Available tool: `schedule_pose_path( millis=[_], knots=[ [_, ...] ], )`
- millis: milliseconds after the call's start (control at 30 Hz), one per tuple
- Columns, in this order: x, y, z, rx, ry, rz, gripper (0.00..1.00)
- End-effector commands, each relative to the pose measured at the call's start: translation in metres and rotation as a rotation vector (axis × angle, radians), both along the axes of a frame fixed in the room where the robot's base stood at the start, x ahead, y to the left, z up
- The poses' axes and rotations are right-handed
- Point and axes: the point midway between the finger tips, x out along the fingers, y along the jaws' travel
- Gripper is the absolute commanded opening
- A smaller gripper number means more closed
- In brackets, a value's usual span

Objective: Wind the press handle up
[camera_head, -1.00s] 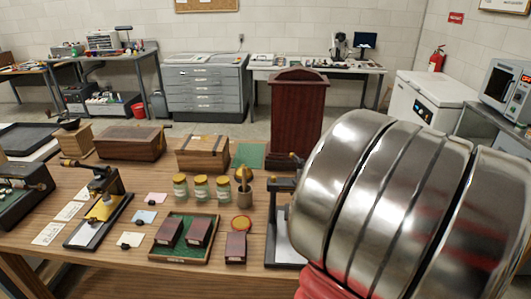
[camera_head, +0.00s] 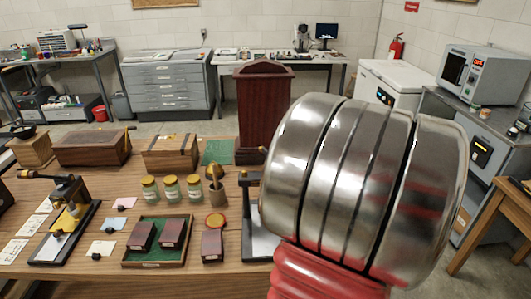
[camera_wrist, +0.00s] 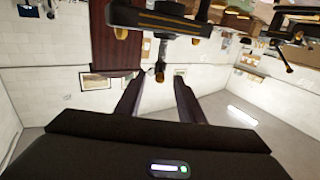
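Two dark presses stand on the wooden table. The left press (camera_head: 66,212) shows whole in the head view, with a black base and brass parts. The right press (camera_head: 252,205) is partly hidden behind my arm; its upright and part of its base show. In the wrist view, which looks upside down, a dark press (camera_wrist: 160,20) fills the top centre. A dark piece with a brass-coloured end (camera_wrist: 160,72) hangs from it, in line with the gap between my fingers. My gripper (camera_wrist: 160,90) is open and empty. It is hidden in the head view.
Wooden boxes (camera_head: 92,148) and a dark red cabinet (camera_head: 263,110) stand behind. A grey cabinet with a microwave (camera_head: 487,72) is at right.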

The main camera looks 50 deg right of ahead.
Motion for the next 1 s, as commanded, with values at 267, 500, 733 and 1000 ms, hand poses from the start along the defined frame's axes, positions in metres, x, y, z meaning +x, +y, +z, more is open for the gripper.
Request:
schedule_pose_path(
  millis=[267,500,733,1000],
  knots=[
    [0.031,-0.010,0.000,0.000,0.001,0.003,0.35],
    [0.059,-0.019,0.000,0.000,0.000,0.004,0.35],
    [0.086,-0.028,0.000,0.000,0.000,0.005,0.35],
    [0.100,-0.034,0.000,0.000,0.001,0.002,0.35]
  ],
)
